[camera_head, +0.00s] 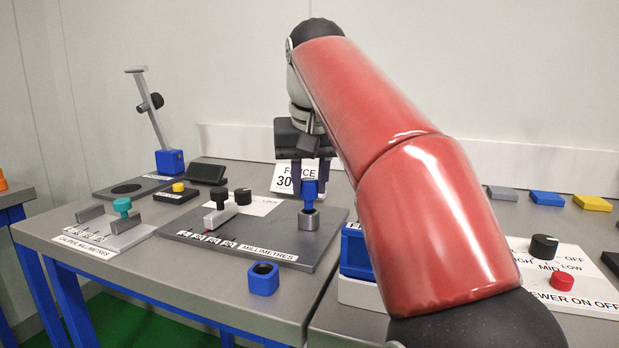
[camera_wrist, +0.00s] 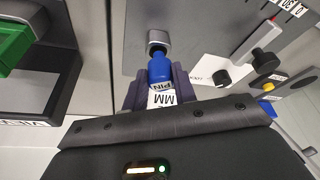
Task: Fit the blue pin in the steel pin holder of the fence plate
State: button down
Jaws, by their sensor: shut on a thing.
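The blue pin (camera_head: 309,194) is upright between the fingers of my gripper (camera_head: 311,176), with its lower end at the steel pin holder (camera_head: 308,220) on the right of the dark grey fence plate (camera_head: 262,238). The pin's narrow tip meets the dark opening of the steel holder (camera_wrist: 159,37). I cannot tell how deep the tip sits.
An empty blue socket block (camera_head: 263,280) stands at the table's front edge. A slide with a black knob (camera_head: 243,196) is left of the holder on the plate. A "FENCE 30" card (camera_head: 284,178) stands behind.

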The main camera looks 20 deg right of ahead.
jog(key=shift+f+b, duration=0.85)
jog(key=shift+f, duration=0.45)
jog(key=c, duration=1)
grip_release()
jog(key=shift+r, duration=0.1)
jog(key=shift+c, duration=0.2)
jog(key=p+v, duration=0.3)
jog(key=v, duration=0.4)
jog(key=shift+s+r, duration=0.15)
jog(key=shift+r, duration=0.2)
